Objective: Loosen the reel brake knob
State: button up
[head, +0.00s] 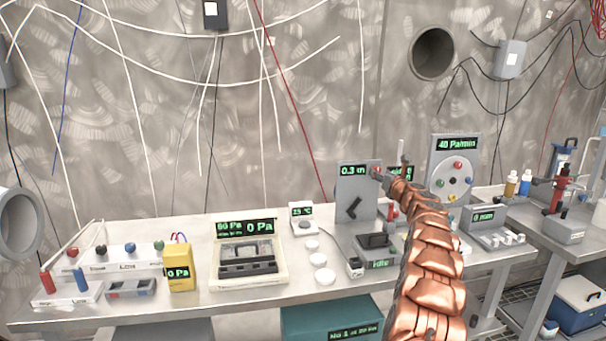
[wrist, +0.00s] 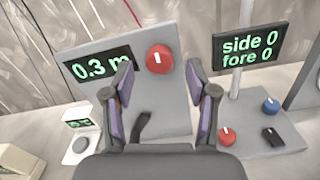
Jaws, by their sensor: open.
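A grey upright panel with a green 0.3 m readout (head: 352,186) stands on the bench; it also fills the middle of the wrist view (wrist: 165,108). A round red knob (wrist: 159,57) with an upright white mark sits at the panel's upper right. No label naming the reel brake is readable. A black lever (wrist: 141,125) is lower on the panel, partly hidden by my gripper. My gripper (wrist: 160,78) is open and empty in the wrist view. Its fingertips appear to either side of and below the knob, apart from it. In the head view, my gripper (head: 384,175) is at the panel's upper right.
A "side 0, fore 0" display (wrist: 249,44) on a post stands right of the panel, above a base with a red knob (wrist: 227,136) and a blue knob (wrist: 271,105). A 40 Pa/min panel (head: 455,165) stands farther right. White discs (head: 319,260) lie left.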

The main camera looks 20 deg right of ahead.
jog(key=s+a+r+n+g+y+p, duration=0.1)
jog(key=s+a+r+n+y, duration=0.2)
jog(key=a, duration=0.7)
jog(key=s+a+r+n+g+y, duration=0.2)
jog(key=a+n, duration=0.4)
jog(key=a, duration=0.5)
jog(key=s+a+r+n+g+y+p, duration=0.1)
jog(key=s+a+r+n+y, duration=0.3)
jog(key=a, duration=0.7)
jog(key=shift+s+n+y+p, duration=0.35)
jog(key=shift+s+n, duration=0.45)
jog(key=shift+s, duration=0.3)
jog(key=shift+a, duration=0.1)
